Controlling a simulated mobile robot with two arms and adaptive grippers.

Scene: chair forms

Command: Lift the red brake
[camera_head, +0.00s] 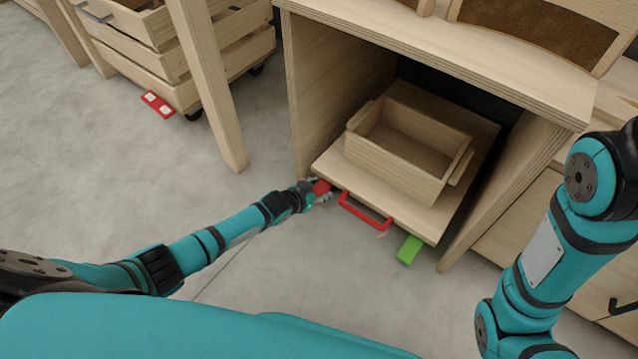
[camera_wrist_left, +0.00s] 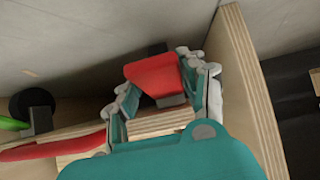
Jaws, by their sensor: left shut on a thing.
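The red brake (camera_head: 321,187) is a small red pedal at the front left corner of a low wooden platform (camera_head: 340,176) under the table. My left gripper (camera_head: 318,193) is at this corner, with its fingers on both sides of the brake. In the left wrist view the red brake (camera_wrist_left: 153,75) sits between the two fingers of the left gripper (camera_wrist_left: 160,95), and the gripper is shut on it. Part of the brake is hidden by the fingers. My right arm shows at the right, but its gripper is out of view.
A red handle (camera_head: 365,211) and a green pedal (camera_head: 409,250) are on the platform's front edge. A wooden box (camera_head: 400,165) stands on the platform. The table's side panel (camera_head: 300,100) rises close beside my left gripper. Floor in front is clear.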

